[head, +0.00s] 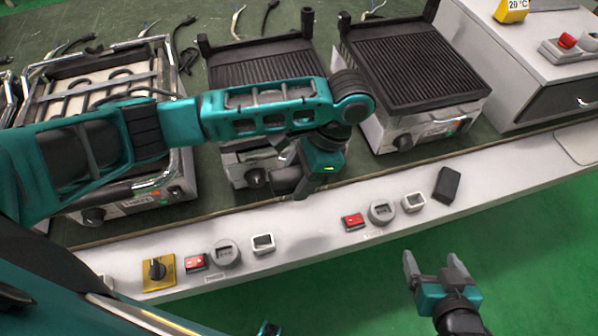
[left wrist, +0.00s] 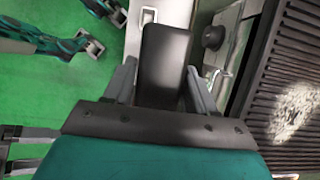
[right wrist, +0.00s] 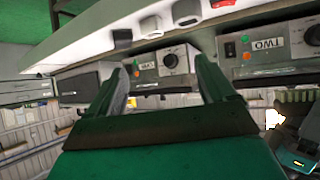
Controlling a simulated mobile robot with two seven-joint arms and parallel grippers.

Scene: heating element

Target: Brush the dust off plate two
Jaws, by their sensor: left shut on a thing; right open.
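My left gripper (head: 301,188) is shut on a dark block-shaped thing, likely the brush (left wrist: 165,55), in front of the middle grill. Its bristles cannot be made out. Plate two (head: 262,60) is the dark ribbed plate of the middle grill, partly hidden by my left arm in the head view. In the left wrist view, pale dust (left wrist: 293,108) lies on the ribbed plate, right of the gripper and apart from the held thing. A label reading TWO (right wrist: 268,43) shows upside down in the right wrist view. My right gripper (head: 433,266) is open and empty over the green floor.
Another ribbed grill (head: 410,65) stands to the right, and a grill with exposed heating elements (head: 100,85) to the left. The white front ledge (head: 320,235) carries switches, sockets and a black box (head: 447,184). A grey cabinet (head: 540,95) stands at far right.

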